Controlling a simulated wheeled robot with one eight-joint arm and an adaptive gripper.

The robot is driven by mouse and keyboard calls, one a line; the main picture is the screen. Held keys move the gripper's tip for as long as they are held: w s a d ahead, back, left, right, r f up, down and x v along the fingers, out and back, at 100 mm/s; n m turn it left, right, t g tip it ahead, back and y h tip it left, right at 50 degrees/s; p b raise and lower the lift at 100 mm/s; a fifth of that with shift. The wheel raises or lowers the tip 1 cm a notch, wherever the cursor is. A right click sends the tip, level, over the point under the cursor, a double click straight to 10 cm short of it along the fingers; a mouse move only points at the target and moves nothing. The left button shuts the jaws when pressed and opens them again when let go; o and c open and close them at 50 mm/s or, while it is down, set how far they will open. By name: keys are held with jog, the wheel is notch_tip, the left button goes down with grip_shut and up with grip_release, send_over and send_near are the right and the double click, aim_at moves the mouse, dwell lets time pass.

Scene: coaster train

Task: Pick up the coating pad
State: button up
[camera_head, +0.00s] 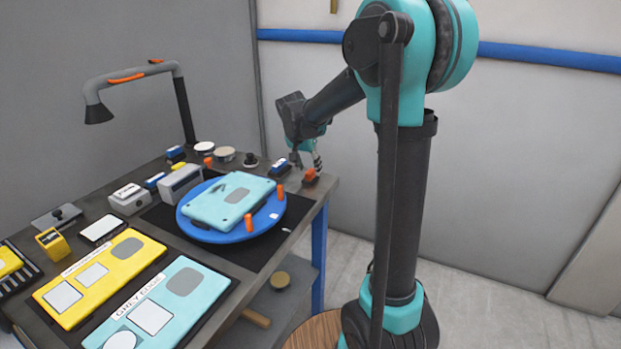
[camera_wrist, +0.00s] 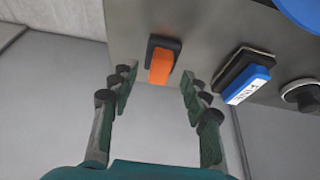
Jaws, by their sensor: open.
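A small dark pad with an orange grip (camera_head: 310,177) lies near the right corner of the workbench. A similar dark pad with a blue, labelled grip (camera_head: 279,167) lies to its left. I cannot read the labels well enough to tell which is the coating pad. In the wrist view, the orange-grip pad (camera_wrist: 161,60) is ahead, between the lines of my fingers, and the blue-grip pad (camera_wrist: 246,78) is to the right, outside them. My gripper (camera_wrist: 158,78) is open and empty, above the bench edge and apart from both pads.
A blue round turntable (camera_head: 232,235) carries a teal panel (camera_head: 229,200), with orange pegs by it. A dark round knob-like item (camera_head: 250,160) stands left of the blue-grip pad. A lamp (camera_head: 130,78) arches over the back. Yellow and teal boards lie in front.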

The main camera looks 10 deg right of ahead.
jog(key=shift+x, duration=1.3)
jog(key=shift+c, duration=0.6)
grip_shut()
